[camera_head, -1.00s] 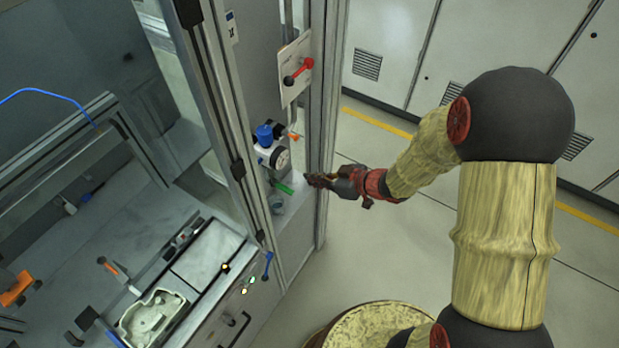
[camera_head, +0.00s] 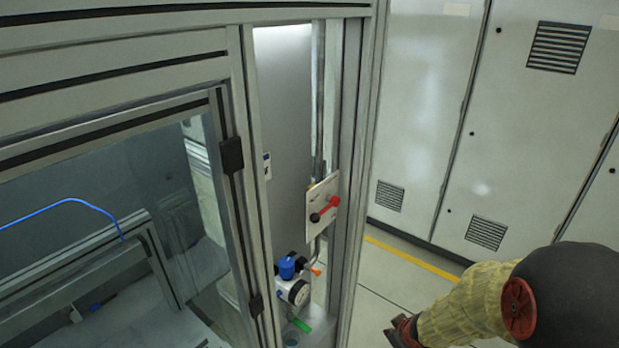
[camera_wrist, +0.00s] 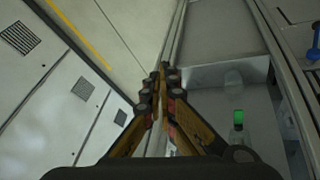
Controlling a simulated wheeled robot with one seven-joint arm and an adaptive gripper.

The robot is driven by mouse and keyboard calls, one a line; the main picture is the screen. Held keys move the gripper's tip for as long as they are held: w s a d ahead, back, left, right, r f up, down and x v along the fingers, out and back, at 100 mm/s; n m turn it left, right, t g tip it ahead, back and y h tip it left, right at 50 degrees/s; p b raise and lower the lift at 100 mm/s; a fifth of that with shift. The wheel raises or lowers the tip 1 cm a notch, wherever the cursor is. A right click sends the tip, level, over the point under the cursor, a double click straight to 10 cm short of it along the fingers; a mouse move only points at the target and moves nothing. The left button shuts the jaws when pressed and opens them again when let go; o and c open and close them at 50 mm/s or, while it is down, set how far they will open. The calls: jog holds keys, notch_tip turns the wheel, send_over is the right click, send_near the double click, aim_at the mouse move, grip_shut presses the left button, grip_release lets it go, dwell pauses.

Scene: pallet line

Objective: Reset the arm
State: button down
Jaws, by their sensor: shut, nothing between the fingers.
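My gripper (camera_wrist: 161,84) shows in the wrist view with its fingers together and nothing between them. It points past an aluminium frame post, with a green-topped piece (camera_wrist: 238,117) to the right of the fingers. The gripper touches nothing that I can see.
A machine frame (camera_head: 362,190) stands left of my arm. Grey cabinets (camera_head: 420,110) line the back. Open floor (camera_head: 375,305) lies between.

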jog(key=s+d+r+m+g+h+b, duration=0.25)
jog(key=s+d+r+m+b, duration=0.2)
jog(key=s, duration=0.45)
jog(key=s+a+r+m+t+y+b, duration=0.1)
jog(key=s+a+r+b, duration=0.2)
jog(key=s+b, duration=0.3)
jog(key=s+a+r+m+t+y+b, duration=0.1)
jog(key=s+a+r+b, duration=0.3)
jog(key=s+a+b, duration=0.2)
jog(key=shift+s+b, duration=0.3)
jog(key=shift+b, duration=0.1)
